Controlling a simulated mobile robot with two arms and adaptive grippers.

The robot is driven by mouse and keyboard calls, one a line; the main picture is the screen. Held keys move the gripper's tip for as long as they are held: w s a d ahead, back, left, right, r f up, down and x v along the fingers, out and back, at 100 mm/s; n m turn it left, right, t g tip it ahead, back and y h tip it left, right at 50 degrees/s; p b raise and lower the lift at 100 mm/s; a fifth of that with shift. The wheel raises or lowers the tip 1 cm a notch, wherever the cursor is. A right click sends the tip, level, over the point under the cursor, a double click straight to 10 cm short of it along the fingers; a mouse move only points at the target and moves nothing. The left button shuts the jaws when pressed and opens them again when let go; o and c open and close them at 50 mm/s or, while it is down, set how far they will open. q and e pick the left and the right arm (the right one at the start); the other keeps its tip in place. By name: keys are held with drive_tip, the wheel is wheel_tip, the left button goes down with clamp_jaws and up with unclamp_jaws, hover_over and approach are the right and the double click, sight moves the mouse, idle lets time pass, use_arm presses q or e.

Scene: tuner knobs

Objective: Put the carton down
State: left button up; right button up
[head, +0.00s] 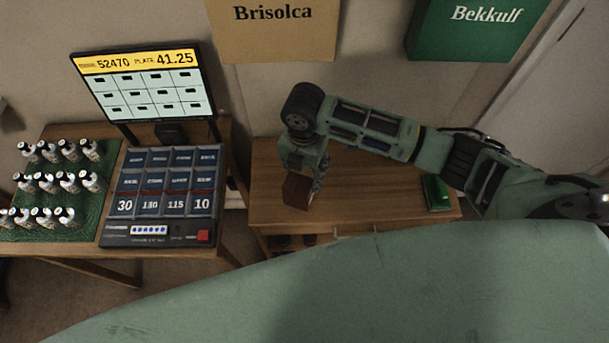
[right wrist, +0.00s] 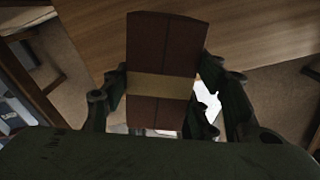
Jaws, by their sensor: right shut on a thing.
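The carton (head: 296,191) is a small dark red-brown box. In the right wrist view the carton (right wrist: 165,50) shows a tan band around its middle. My right gripper (head: 303,178) is shut on it, with a finger on each side in the right wrist view (right wrist: 163,95). The carton hangs over the left part of the wooden desk (head: 370,205) in the head view. I cannot tell whether its underside touches the desk top. My left gripper is not in view.
A green box (head: 436,193) lies at the desk's right end. To the left, another table holds a console (head: 160,195) with a screen (head: 143,85) and several white bottles (head: 60,180) on a green mat (head: 75,225). The desk's middle is clear.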

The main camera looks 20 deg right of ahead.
drive_tip(key=shift+f, duration=1.95)
drive_tip(key=shift+f, duration=0.15)
drive_tip(key=o, duration=1.2)
drive_tip(key=shift+c, duration=0.2)
wheel_tip(320, 180, up, 12)
drive_tip(key=shift+r, duration=0.15)
